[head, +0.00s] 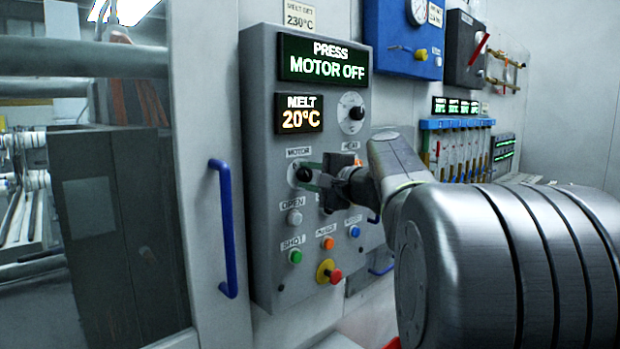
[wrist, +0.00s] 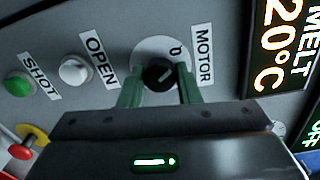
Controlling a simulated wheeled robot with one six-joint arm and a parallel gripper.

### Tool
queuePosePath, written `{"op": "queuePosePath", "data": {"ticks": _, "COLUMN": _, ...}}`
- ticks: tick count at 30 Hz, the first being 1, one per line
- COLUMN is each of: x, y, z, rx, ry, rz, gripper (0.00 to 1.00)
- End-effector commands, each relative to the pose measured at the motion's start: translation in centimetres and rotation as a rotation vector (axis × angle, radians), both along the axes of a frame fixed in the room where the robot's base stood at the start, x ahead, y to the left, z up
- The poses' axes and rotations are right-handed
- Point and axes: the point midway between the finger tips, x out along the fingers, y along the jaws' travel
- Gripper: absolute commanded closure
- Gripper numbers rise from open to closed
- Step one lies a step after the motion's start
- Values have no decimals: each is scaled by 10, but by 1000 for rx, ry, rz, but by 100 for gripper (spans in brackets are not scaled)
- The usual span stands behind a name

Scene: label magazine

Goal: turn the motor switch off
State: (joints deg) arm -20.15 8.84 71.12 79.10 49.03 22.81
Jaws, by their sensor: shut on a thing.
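The motor switch (head: 304,174) is a black rotary knob on a pale round plate under the MOTOR label on the grey control panel (head: 262,215). In the wrist view the knob (wrist: 158,74) sits between the two green fingers of my gripper (wrist: 160,88). The gripper is shut on it; the fingers stand on either side of the knob. In the head view my gripper (head: 312,174) reaches the switch from the right. The display (head: 325,60) at the top of the panel reads PRESS MOTOR OFF.
White OPEN (head: 294,217) and green SHOT (head: 295,256) buttons sit below the switch. Orange and blue buttons and a red mushroom button (head: 334,275) are also close. The MELT display (head: 299,114) reads 20°C. A blue door handle (head: 224,230) stands out left of the panel.

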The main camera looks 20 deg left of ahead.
Motion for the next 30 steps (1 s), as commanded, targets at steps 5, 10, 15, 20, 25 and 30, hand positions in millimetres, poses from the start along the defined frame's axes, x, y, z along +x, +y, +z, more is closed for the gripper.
{"op": "queuePosePath", "data": {"ticks": 5, "x": 0, "y": 0, "z": -2, "rx": -2, "ry": 2, "rz": 1, "gripper": 54}}
{"op": "queuePosePath", "data": {"ticks": 10, "x": 0, "y": 0, "z": -1, "rx": -1, "ry": 2, "rz": 1, "gripper": 48}}
{"op": "queuePosePath", "data": {"ticks": 15, "x": 0, "y": -1, "z": -1, "rx": -1, "ry": 1, "rz": 0, "gripper": 48}}
{"op": "queuePosePath", "data": {"ticks": 20, "x": -6, "y": -16, "z": 0, "rx": 0, "ry": 0, "rz": -3, "gripper": 48}}
{"op": "queuePosePath", "data": {"ticks": 25, "x": -18, "y": -48, "z": 0, "rx": 1, "ry": -1, "rz": -4, "gripper": 48}}
{"op": "queuePosePath", "data": {"ticks": 30, "x": -31, "y": -80, "z": 1, "rx": 0, "ry": -1, "rz": -5, "gripper": 48}}
